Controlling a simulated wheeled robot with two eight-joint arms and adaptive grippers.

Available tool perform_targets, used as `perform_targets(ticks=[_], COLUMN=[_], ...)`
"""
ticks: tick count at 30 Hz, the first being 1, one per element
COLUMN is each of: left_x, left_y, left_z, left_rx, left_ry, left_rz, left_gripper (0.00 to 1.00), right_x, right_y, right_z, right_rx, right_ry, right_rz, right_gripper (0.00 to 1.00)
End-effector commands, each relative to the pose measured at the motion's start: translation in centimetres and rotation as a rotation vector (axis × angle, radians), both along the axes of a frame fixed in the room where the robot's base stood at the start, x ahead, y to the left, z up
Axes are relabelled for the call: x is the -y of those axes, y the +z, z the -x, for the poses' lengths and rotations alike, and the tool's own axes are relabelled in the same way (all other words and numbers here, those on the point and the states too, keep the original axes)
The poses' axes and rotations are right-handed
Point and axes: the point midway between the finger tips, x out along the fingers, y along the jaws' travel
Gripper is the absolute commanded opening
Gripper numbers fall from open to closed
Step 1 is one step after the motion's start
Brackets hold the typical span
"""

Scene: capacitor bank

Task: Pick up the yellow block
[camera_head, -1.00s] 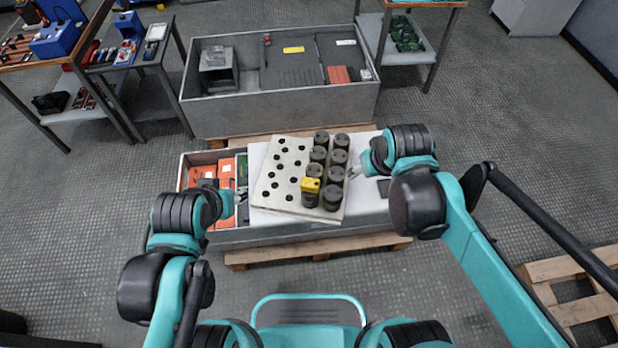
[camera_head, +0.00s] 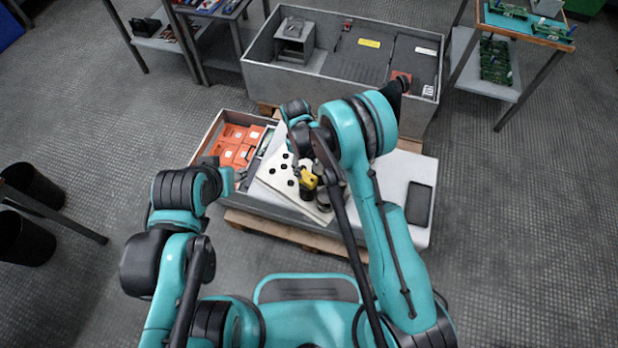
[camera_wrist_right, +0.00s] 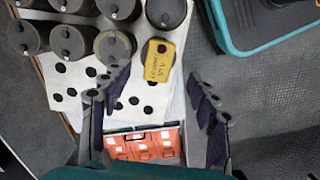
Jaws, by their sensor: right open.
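The yellow block (camera_head: 308,181) sits among the dark cylinders on the white perforated plate, partly hidden by my right arm. In the right wrist view the yellow block (camera_wrist_right: 160,60) has dark lettering and lies against a dark cylinder (camera_wrist_right: 165,12). My right gripper (camera_wrist_right: 157,82) is open. Its two fingers are on either side of the block's line, with the block just beyond the tips and nothing held. In the head view my right gripper is mostly hidden behind its own arm. My left gripper (camera_head: 236,178) is at the left side of the plate; its fingers are not clear.
An open bin with orange boxes (camera_head: 236,143) is left of the perforated plate (camera_head: 275,172). A dark flat pad (camera_head: 419,203) lies on the light surface at right. A large grey crate (camera_head: 330,78) stands behind. Several dark cylinders crowd the block.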

Motion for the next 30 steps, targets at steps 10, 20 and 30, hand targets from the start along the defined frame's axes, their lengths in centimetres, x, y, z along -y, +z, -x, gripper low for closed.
perform_targets(ticks=[10,20,30], left_x=[0.0,0.0,0.0], left_y=[-1.4,-3.9,-3.7], left_z=[0.0,0.0,0.0], left_rx=[0.0,0.0,0.0], left_ry=[0.0,0.0,0.0], left_rz=[0.0,0.0,0.0], left_gripper=[0.4,0.4,0.4], right_x=[0.2,0.6,0.6], right_y=[-3.7,-8.2,-8.2], right_z=[0.2,0.2,0.3], right_rx=[-0.007,-0.006,-0.006], right_ry=[0.008,0.008,0.007], right_rz=[0.004,0.003,0.003], right_gripper=[0.6,0.6,0.34])
